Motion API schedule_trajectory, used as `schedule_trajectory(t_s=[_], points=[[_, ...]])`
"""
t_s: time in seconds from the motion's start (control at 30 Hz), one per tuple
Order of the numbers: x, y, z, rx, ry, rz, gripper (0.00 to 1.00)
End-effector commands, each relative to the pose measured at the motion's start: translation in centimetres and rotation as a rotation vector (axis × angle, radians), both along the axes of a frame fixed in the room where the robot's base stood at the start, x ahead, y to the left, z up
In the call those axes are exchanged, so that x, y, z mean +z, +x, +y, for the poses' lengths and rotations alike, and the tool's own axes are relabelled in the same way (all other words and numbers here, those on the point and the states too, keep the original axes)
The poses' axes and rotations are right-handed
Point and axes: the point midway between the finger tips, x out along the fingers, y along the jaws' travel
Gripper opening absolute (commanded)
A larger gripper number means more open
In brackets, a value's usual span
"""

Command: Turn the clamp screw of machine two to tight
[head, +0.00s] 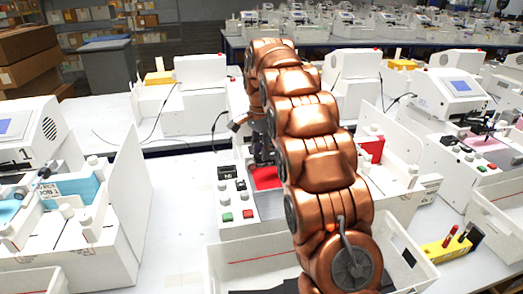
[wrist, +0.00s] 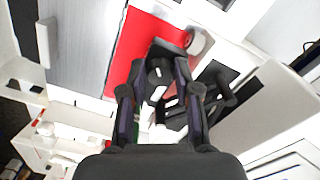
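In the wrist view a round black knob with a white mark, which looks like the clamp screw (wrist: 160,72), stands at the edge of a red sheet (wrist: 133,45). My gripper (wrist: 160,62) has one finger on each side of this knob, with a thin gap seeming to show on both sides. In the head view my gripper (head: 262,150) is low over the middle machine (head: 240,190), beside its red sheet (head: 266,178). The arm hides much of that machine, and I see no number on it. The knob is hidden in the head view.
A machine marked 1 (head: 125,215) stands at the left, with a blue sheet. Another machine (head: 455,95) stands at the right. Green and red buttons (head: 237,215) are on the middle machine's front. Bare table shows left of the middle machine.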

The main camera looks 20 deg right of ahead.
Motion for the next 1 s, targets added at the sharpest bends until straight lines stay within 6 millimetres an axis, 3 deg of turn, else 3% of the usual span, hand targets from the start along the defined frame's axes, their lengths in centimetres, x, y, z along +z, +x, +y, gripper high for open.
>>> schedule_trajectory(t_s=[0.17, 0.63, 1.0], points=[[-0.01, 0.00, 0.03, 0.001, 0.000, 0.000, 0.53], [0.01, -0.03, 0.02, 0.047, 0.001, 0.001, 0.53], [0.02, -0.17, -0.05, 0.333, 0.002, 0.004, 0.53]])
